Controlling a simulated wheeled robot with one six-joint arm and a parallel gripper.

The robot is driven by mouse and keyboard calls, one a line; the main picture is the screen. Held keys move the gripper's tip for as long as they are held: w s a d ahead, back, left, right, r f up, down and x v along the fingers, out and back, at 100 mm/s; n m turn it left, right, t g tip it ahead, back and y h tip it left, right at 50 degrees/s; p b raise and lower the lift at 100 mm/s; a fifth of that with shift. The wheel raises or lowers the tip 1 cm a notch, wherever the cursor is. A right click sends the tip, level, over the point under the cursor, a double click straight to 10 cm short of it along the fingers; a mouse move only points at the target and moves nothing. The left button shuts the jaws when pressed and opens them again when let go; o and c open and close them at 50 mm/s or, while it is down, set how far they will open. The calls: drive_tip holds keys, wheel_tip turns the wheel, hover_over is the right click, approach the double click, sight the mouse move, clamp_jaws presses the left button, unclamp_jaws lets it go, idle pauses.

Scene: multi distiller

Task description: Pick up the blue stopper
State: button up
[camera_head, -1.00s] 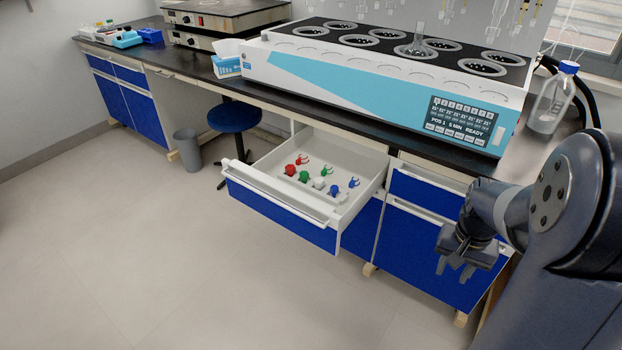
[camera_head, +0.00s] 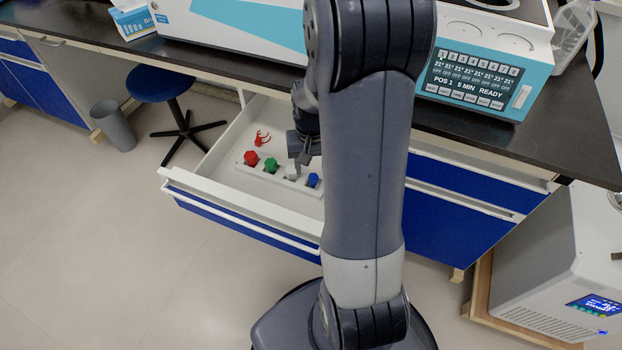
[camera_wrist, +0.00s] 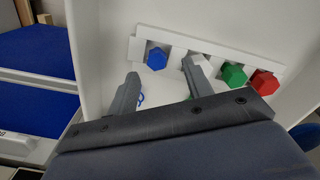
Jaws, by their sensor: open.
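The blue stopper (camera_head: 313,180) sits at the right end of a white holder in the open drawer, partly beside my arm. In the wrist view the blue stopper (camera_wrist: 157,59) is at the left end of the holder (camera_wrist: 203,42), beyond and between the lines of my two fingers. My gripper (camera_wrist: 160,78) is open and empty over the drawer, apart from the stopper. In the head view my gripper (camera_head: 301,168) hangs above the holder, partly hidden by my arm.
Red (camera_head: 250,158), green (camera_head: 270,165) and white (camera_head: 292,173) stoppers share the holder. A red clip (camera_head: 262,137) lies behind; a blue clip shows partly under my gripper. Drawer walls (camera_head: 228,138) surround them. The dark countertop (camera_head: 470,140) overhangs at the back.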

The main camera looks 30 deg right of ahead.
sight(314, 176)
drive_tip(key=f, duration=0.2)
drive_tip(key=f+b, duration=0.1)
drive_tip(key=f, duration=0.1)
drive_tip(key=shift+s+d+f, duration=0.1)
drive_tip(key=shift+d+f, duration=0.1)
drive_tip(key=shift+f, duration=0.15)
drive_tip(key=c, duration=1)
